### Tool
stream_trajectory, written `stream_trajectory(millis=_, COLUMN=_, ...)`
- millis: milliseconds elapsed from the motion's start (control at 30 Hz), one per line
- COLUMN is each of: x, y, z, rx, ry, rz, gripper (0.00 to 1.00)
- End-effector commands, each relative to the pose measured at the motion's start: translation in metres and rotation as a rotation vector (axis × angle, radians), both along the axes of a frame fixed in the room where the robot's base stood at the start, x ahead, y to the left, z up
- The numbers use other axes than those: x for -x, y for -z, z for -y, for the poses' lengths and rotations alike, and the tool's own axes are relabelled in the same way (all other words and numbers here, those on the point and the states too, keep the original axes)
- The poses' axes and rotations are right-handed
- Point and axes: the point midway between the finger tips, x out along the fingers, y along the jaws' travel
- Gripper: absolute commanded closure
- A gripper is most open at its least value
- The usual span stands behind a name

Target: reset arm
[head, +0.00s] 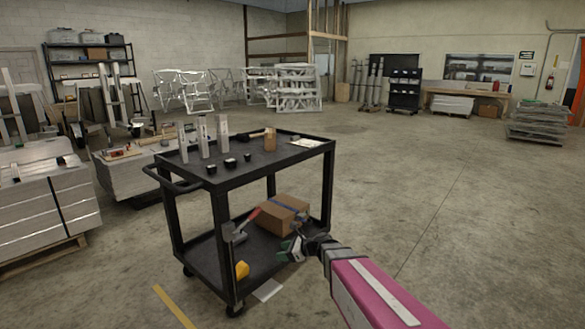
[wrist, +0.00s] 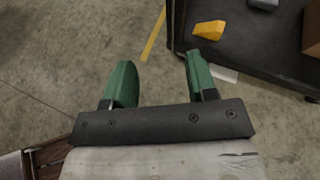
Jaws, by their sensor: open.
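My gripper (head: 291,247) has green fingers and shows in front of the right part of a black cart (head: 238,172), at about the height of its lower shelf. In the wrist view my gripper (wrist: 158,80) is open, with nothing between its two fingers. Bare concrete floor and part of the cart's lower shelf (wrist: 240,35) lie beyond the fingers. My pink arm reaches in from the lower right of the head view.
The cart's lower shelf holds a cardboard box (head: 283,214), a red-handled tool (head: 240,226) and a yellow object (head: 242,270). Metal posts and small black pieces stand on its top. Stacked aluminium (head: 45,205) is at left. The floor at right is clear.

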Motion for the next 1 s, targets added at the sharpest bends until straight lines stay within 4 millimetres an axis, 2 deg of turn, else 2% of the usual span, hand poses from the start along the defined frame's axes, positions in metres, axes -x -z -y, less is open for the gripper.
stream_trajectory(millis=33, x=0.017, y=0.003, z=0.011, rx=0.099, ry=-0.07, rz=0.08, gripper=0.48)
stream_trajectory(millis=267, x=0.071, y=0.026, z=0.072, rx=0.539, ry=-0.478, rz=0.417, gripper=0.48)
stream_trajectory(millis=400, x=0.102, y=0.034, z=0.117, rx=0.769, ry=-0.779, rz=0.568, gripper=0.48)
stream_trajectory(millis=600, x=0.139, y=0.035, z=0.182, rx=1.002, ry=-1.222, rz=0.694, gripper=0.48)
stream_trajectory(millis=700, x=0.15, y=0.032, z=0.205, rx=1.062, ry=-1.39, rz=0.716, gripper=0.48)
stream_trajectory(millis=833, x=0.157, y=0.029, z=0.222, rx=1.097, ry=-1.515, rz=0.725, gripper=0.48)
stream_trajectory(millis=1000, x=0.158, y=0.029, z=0.227, rx=1.104, ry=-1.551, rz=0.726, gripper=0.48)
